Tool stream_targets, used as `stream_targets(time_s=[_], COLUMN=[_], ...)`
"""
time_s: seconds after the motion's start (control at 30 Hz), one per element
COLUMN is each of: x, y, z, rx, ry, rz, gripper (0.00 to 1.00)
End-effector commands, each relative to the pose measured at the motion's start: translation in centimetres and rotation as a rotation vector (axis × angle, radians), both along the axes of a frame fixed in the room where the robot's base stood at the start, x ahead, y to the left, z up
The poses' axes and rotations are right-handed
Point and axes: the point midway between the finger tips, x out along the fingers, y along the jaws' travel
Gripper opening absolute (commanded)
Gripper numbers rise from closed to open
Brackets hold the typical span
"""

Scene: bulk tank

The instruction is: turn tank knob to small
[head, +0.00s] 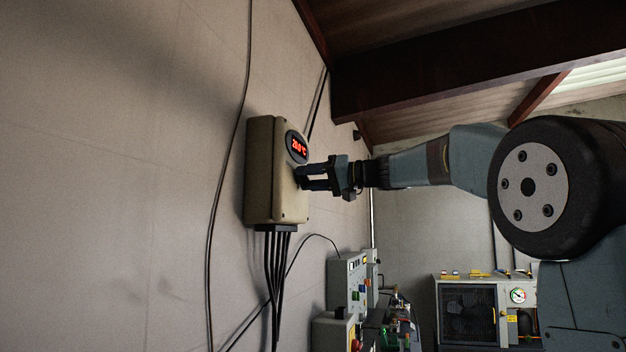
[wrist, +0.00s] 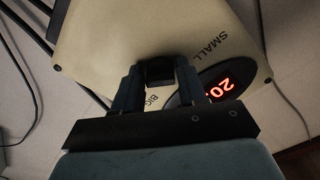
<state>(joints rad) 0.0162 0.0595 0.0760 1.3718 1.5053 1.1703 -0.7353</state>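The tank knob (wrist: 159,70) is a dark knob on the face of a beige control box (head: 262,170). In the wrist view it sits between the two fingers of my gripper (wrist: 159,84), which are closed in on its sides. The word SMALL (wrist: 208,41) is printed above and right of the knob, and BIG (wrist: 152,101) shows below it, partly covered by my gripper. The knob's pointer cannot be made out.
A red lit display (head: 298,146) is on the box above my gripper. Black cables (head: 277,270) hang from the box underside, and another runs along the wall. Grey equipment boxes (head: 346,281) and a machine with a gauge (head: 470,310) stand lower right.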

Motion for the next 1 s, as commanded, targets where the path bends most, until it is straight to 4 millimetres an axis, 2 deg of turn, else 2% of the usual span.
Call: stream_targets(time_s=[0.03, 0.17, 0.4, 0.53, 0.67, 1.0], x=[0.0, 0.0, 0.0, -0.2, -0.9, -3.2], y=[0.0, -0.1, -0.2, -0.9, -2.6, -8.8], z=[0.0, 0.0, 0.1, 0.1, 0.1, 0.0], rx=[0.000, 0.001, 0.001, 0.001, 0.002, 0.001], ry=[0.000, 0.000, 0.000, -0.001, -0.002, 0.001], rz=[-0.001, -0.002, -0.003, -0.005, -0.005, -0.006], gripper=[0.46, 0.58, 0.58, 0.58, 0.58, 0.58])
